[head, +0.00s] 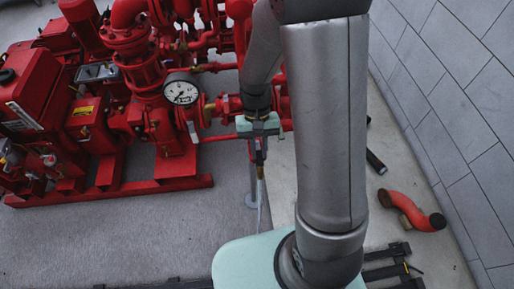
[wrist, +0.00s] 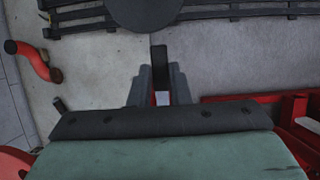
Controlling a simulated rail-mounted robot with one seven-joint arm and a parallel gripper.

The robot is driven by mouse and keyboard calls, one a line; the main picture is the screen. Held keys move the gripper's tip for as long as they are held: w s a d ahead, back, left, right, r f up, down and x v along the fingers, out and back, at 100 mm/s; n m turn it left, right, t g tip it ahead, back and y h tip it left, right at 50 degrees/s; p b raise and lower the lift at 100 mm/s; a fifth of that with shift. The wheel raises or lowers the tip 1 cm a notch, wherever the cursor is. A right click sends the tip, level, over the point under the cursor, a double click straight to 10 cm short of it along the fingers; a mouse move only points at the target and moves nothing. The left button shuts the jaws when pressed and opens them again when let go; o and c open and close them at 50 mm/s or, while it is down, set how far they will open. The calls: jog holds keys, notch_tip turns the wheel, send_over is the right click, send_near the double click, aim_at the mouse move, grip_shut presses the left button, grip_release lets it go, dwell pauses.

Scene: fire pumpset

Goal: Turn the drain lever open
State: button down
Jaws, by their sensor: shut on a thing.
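My gripper (head: 258,150) hangs below my arm, beside the red pipework in the head view. In the wrist view its two grey fingers (wrist: 160,80) are shut on the drain lever (wrist: 158,58), whose dark end sticks out past the fingertips. A bit of red shows between the fingers. Most of the lever is hidden by the gripper. Below the gripper in the head view is a small brass-coloured fitting (head: 260,172). A thin pale streak runs down from it towards the floor; I cannot tell whether it is water.
The red pumpset (head: 150,110) with a round pressure gauge (head: 181,92) fills the left. A loose red elbow pipe (head: 412,211) and a dark cylinder (head: 376,161) lie on the floor at right, near the tiled wall (head: 460,110). Dark slatted racks (head: 390,262) lie at the bottom.

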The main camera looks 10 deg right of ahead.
dwell(0.5)
jog(key=c, duration=1.3)
grip_release()
jog(key=shift+c, duration=0.2)
jog(key=v, duration=1.7)
jog(key=shift+r+b, duration=0.25)
jog(key=shift+b, duration=0.15)
jog(key=s+d+f+t, duration=0.1)
jog(key=s+t, duration=0.1)
jog(key=s, duration=0.6)
jog(key=s+d+f+n+t, duration=0.1)
jog(key=s+t, duration=0.2)
jog(key=s, duration=0.5)
jog(key=shift+s+d+f, duration=0.2)
jog(key=shift+s+d, duration=0.15)
